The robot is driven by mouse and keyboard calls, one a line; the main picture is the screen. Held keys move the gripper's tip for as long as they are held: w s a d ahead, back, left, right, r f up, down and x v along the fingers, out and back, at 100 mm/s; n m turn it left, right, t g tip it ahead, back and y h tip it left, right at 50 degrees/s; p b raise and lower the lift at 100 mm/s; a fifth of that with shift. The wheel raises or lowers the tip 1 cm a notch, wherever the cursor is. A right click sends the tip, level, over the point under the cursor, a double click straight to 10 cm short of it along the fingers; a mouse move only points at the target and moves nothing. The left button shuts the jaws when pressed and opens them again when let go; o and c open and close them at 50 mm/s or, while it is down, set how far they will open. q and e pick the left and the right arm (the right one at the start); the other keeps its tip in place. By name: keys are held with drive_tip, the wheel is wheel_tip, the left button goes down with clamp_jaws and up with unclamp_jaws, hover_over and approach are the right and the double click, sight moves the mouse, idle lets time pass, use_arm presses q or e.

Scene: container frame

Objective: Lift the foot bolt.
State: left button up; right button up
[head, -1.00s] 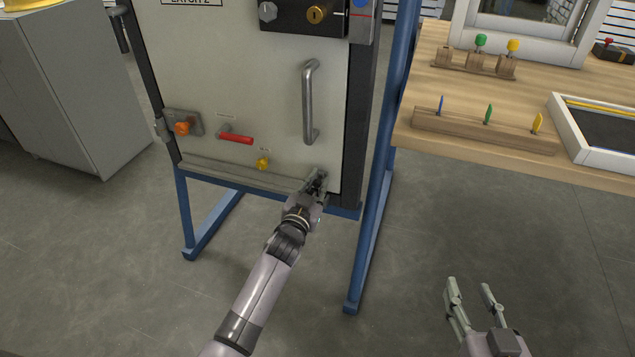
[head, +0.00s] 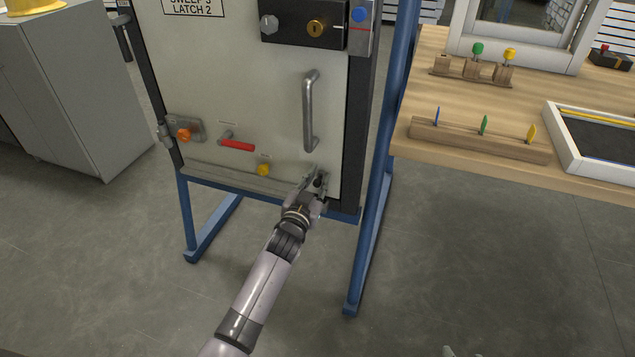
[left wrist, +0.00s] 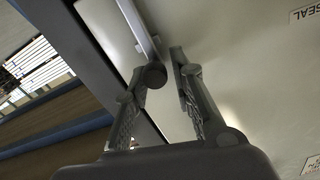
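The foot bolt (left wrist: 154,75) shows in the left wrist view as a dark round knob by a grey bar, at the lower right of the pale door panel (head: 260,100). My left gripper (head: 315,178) is at that corner in the head view and largely hides the bolt. In the left wrist view its fingers (left wrist: 160,68) stand apart around the knob. The left finger is close to it or touching; a narrow gap shows at the right finger. Only a fingertip of my right gripper (head: 449,351) shows at the bottom edge.
The door carries a vertical handle (head: 309,110), a red lever (head: 237,145), a yellow knob (head: 263,169) and an orange knob (head: 184,135). A blue frame post (head: 377,190) stands just right. A wooden table (head: 440,95) is at the right. The floor in front is clear.

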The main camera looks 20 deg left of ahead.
use_arm(q)
drive_tip(key=o, duration=0.3)
drive_tip(key=shift+f, duration=0.25)
drive_tip(key=shift+s, duration=0.1)
drive_tip(key=shift+s+f, duration=0.1)
drive_tip(key=shift+s, duration=0.15)
drive_tip(key=s, duration=1.1)
drive_tip(key=shift+s+a, duration=0.2)
drive_tip(key=shift+a, duration=0.05)
